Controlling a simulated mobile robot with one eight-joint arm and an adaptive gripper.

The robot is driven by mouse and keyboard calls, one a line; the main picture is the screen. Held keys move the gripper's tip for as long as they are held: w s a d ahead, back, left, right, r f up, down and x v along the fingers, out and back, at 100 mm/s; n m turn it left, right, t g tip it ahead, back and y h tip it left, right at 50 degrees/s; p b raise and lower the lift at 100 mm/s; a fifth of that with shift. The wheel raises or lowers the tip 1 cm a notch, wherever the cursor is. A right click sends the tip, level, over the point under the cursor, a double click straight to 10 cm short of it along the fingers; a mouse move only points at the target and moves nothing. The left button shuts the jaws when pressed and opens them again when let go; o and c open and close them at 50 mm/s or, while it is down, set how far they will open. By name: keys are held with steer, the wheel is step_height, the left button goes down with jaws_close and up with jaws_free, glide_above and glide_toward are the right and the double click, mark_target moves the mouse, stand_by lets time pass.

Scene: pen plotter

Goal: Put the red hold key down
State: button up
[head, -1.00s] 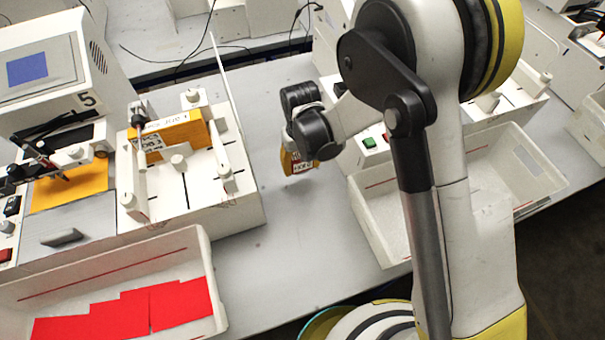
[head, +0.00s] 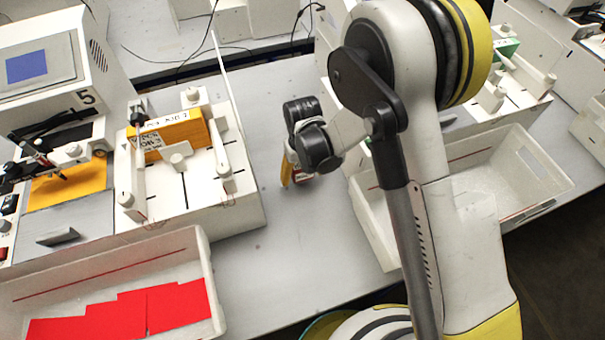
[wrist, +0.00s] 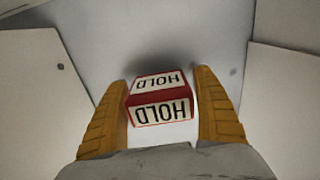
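The red hold key (wrist: 160,103) is a small red block with white HOLD labels on two faces. In the wrist view it sits between the two orange fingers of my gripper (wrist: 162,110), with a pale part below it reaching across to the right finger. My gripper looks shut on it. In the head view my gripper (head: 294,178) hangs low over the bare grey bench, pointing down. Only a little of the key shows there beside the fingers. A shadow lies on the surface beyond the key in the wrist view; I cannot tell whether the key touches the bench.
A white fixture (head: 165,197) with an orange labelled block (head: 172,133) stands left of my gripper. A white tray (head: 385,243) stands close on the right. A tray of red cards (head: 105,256) lies at front left. Grey bench (head: 275,235) is clear between.

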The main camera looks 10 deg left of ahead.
step_height(320, 180, up, 12)
steer(key=p, duration=0.3)
steer(key=shift+r+p, duration=0.15)
steer(key=shift+p, duration=0.25)
steer(key=shift+w+d+r, duration=0.1)
steer(key=shift+d+r, duration=0.1)
steer(key=shift+r, duration=0.1)
steer(key=d+r+m+t+y, duration=0.1)
steer(key=d+r+m+t, duration=0.2)
steer(key=d+r, duration=1.15)
steer(key=s+d+r+m+t, duration=0.1)
steer(key=s+d+r+t, duration=0.1)
steer(key=s+d, duration=0.4)
steer(key=s+d+r+m+t+h, duration=0.1)
steer(key=s+d+r+m+t, duration=0.1)
steer(key=s+d+r, duration=0.3)
steer(key=s+d, duration=0.1)
steer(key=d, duration=0.2)
steer(key=shift+d, duration=0.25)
steer(key=shift+f, duration=0.1)
